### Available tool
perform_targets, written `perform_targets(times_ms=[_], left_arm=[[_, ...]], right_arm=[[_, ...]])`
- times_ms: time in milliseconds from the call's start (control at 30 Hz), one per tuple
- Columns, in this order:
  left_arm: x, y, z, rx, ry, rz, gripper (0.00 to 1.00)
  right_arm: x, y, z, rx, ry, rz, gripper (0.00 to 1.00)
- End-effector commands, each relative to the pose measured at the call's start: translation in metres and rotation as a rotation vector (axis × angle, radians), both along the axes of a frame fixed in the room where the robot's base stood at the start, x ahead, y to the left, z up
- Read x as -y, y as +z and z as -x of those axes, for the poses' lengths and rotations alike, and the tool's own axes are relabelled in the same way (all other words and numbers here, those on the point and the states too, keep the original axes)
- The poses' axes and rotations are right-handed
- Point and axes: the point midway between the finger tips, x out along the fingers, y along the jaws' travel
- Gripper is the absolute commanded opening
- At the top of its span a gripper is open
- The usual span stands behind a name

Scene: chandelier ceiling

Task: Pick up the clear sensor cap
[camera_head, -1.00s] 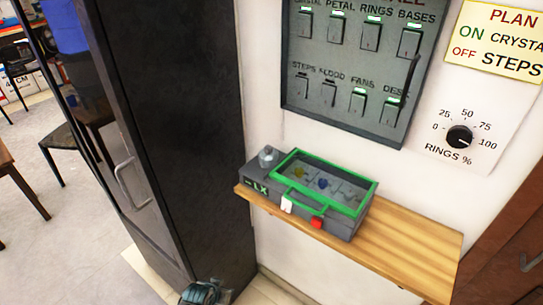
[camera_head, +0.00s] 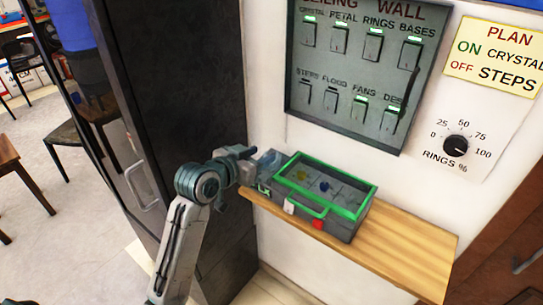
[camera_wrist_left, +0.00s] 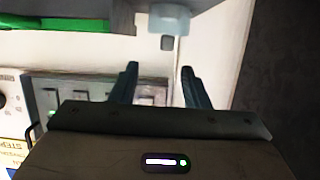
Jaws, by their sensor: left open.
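The clear sensor cap (camera_head: 268,160) sits at the left end of the grey LX box (camera_head: 340,229). It is a pale translucent piece, partly covered by my gripper in the head view. My left gripper (camera_head: 250,152) is open and empty beside the cap, at its left. In the left wrist view the cap (camera_wrist_left: 174,20) shows beyond the two spread fingertips (camera_wrist_left: 160,68), roughly in line with the gap and a little to its right. There is a visible space between the fingers and the cap. My right gripper does not show.
The box has a green-framed lid (camera_head: 345,211) and stands on a wooden shelf (camera_head: 400,245). A wall switch panel (camera_head: 352,75) and a rings knob (camera_head: 455,146) are above. A tall dark cabinet (camera_head: 180,80) stands close at the left.

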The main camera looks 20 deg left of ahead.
Motion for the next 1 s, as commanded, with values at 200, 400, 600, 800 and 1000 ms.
perform_targets(times_ms=[200,400,600,800,1000], left_arm=[[0.006,-0.006,-0.019,-0.001,0.0,0.001,0.42],[0.008,-0.015,-0.04,-0.004,0.001,0.0,0.42],[0.014,-0.026,-0.062,-0.002,0.0,0.0,0.42],[0.015,-0.029,-0.066,0.0,0.002,-0.002,0.42],[0.015,-0.029,-0.065,-0.001,0.002,-0.001,0.22]], right_arm=[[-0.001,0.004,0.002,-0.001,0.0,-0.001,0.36],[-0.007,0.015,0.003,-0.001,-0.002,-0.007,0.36],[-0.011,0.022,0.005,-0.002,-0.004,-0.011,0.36],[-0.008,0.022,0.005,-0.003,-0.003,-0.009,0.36],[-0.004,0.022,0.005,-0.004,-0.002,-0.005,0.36]])
